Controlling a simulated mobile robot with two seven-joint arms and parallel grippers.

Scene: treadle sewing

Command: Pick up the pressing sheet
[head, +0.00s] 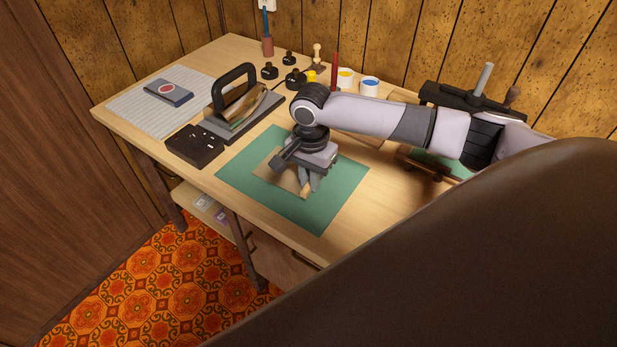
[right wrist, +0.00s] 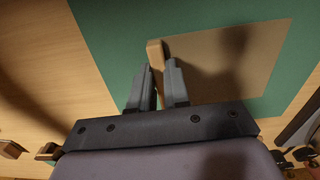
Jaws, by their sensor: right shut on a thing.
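The pressing sheet appears to be the flat tan-brown sheet (head: 266,164) lying on the green mat (head: 345,200), partly hidden under my right arm. In the right wrist view the sheet (right wrist: 240,60) has a light wooden tab (right wrist: 155,54) at its edge. My right gripper (head: 309,184) points down at the sheet's near right side, its fingers shut on the wooden tab. In the right wrist view the fingers (right wrist: 163,88) stand on either side of the tab. The sheet looks flat on the mat; any small gap beneath cannot be told. My left gripper is not in view.
A black-handled press (head: 236,100) and a dark block (head: 198,146) stand left of the mat. A striped pad (head: 128,104) holds a blue-grey booklet (head: 168,92). Several small stamps and paint pots (head: 370,84) stand behind. A large dark brown shape (head: 470,260) fills the lower right.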

